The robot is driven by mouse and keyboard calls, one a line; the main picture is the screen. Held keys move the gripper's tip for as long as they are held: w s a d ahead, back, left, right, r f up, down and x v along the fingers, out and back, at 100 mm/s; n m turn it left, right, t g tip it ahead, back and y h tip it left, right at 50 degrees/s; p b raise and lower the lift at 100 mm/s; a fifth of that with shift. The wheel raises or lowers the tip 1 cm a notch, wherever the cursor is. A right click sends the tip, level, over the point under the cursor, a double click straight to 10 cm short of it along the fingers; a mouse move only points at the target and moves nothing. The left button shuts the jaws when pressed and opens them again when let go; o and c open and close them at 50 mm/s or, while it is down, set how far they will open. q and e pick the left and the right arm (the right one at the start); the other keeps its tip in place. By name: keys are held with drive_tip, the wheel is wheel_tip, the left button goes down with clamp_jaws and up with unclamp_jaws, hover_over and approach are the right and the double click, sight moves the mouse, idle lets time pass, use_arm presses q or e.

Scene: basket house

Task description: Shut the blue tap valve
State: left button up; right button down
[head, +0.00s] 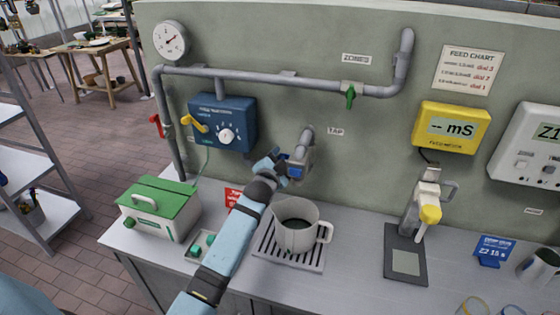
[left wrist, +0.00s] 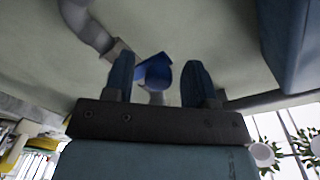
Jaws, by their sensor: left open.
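The grey tap (head: 307,142) comes out of the wall beside the TAP label, above a large grey mug. Its blue valve handle shows in the left wrist view (left wrist: 155,73), between my two fingers and beyond them. My left gripper (head: 281,165) is open at the tap's left side and hides part of it in the head view. In the left wrist view the open gripper (left wrist: 158,85) has a finger on each side of the handle. I cannot tell whether either finger touches it. My right gripper is not in view.
The grey mug (head: 296,226) stands on a slotted drip tray (head: 262,246) under the tap. A blue control box (head: 238,112) with a dial hangs just left of it. A green-topped case (head: 160,208) sits at the left. A green valve (head: 350,96) and red lever (head: 156,125) are on the pipes.

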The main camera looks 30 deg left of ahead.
use_arm(q)
drive_tip(key=s+d+b, duration=0.2)
drive_tip(key=s, duration=1.1)
drive_tip(key=shift+s+d+r, duration=0.2)
drive_tip(key=shift+s+r, duration=0.05)
drive_tip(key=shift+s, duration=0.05)
drive_tip(key=shift+f, duration=0.1)
drive_tip(key=s+d+f+n+g+h, duration=0.2)
drive_tip(key=s+d+f, duration=0.5)
drive_tip(key=s+f, duration=0.4)
drive_tip(key=s+d+f+n+g+h, duration=0.2)
drive_tip(key=s+d+f+g+h, duration=0.2)
drive_tip(key=s+d+f, duration=0.4)
drive_tip(key=s+f, duration=0.4)
drive_tip(key=s, duration=0.1)
drive_tip(key=shift+s+p, duration=0.15)
drive_tip(key=shift+p, duration=0.25)
